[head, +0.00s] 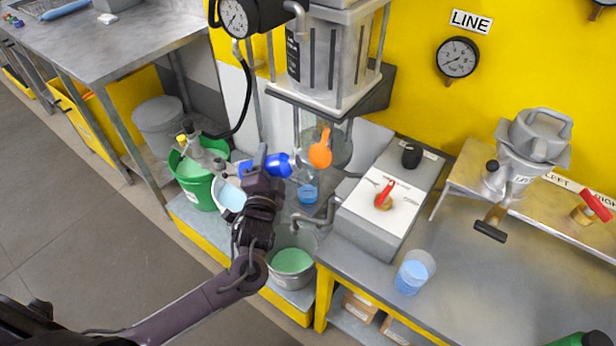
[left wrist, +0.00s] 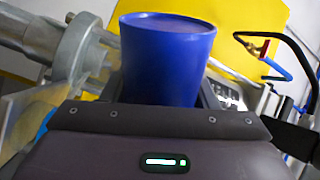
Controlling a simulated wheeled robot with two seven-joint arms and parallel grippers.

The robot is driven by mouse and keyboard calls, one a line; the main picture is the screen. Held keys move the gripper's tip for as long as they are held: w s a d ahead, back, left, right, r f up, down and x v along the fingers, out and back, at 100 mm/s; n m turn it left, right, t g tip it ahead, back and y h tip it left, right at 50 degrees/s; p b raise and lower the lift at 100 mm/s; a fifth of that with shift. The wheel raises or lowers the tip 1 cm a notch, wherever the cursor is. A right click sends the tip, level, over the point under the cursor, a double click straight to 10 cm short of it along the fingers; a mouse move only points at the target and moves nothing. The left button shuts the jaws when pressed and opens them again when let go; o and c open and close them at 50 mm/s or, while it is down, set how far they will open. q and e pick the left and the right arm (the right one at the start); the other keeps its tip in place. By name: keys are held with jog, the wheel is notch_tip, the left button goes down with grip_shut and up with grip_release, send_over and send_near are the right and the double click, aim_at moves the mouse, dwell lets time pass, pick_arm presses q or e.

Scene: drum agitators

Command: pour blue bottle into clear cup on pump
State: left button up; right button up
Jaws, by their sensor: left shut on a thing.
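My left gripper (head: 262,168) is shut on the blue bottle (head: 279,165), which lies tipped over to about horizontal, its far end pointing right. In the left wrist view the blue bottle (left wrist: 165,60) fills the space between the fingers. A clear cup (head: 308,192) with blue liquid in its lower part stands on the pump's shelf, just below and right of the bottle. An orange handle-like part (head: 320,150) is right of the bottle, below the clear pump cylinder (head: 338,60). I cannot see a stream of liquid. My right gripper is not in view.
A second clear cup (head: 414,272) with blue liquid stands on the right bench. A grey box with a red knob (head: 384,196) is right of the pump. Below are a bucket of green liquid (head: 291,262) and a green tub (head: 193,186) holding bottles.

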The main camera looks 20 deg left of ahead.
pick_arm(q)
jog(key=shift+r+m, duration=0.45)
jog(key=shift+m, duration=0.05)
dwell(0.8)
jog(key=shift+d+r+m+p, duration=0.25)
jog(key=shift+r+m+p, duration=0.2)
jog(key=shift+m+p, duration=0.65)
dwell(1.9)
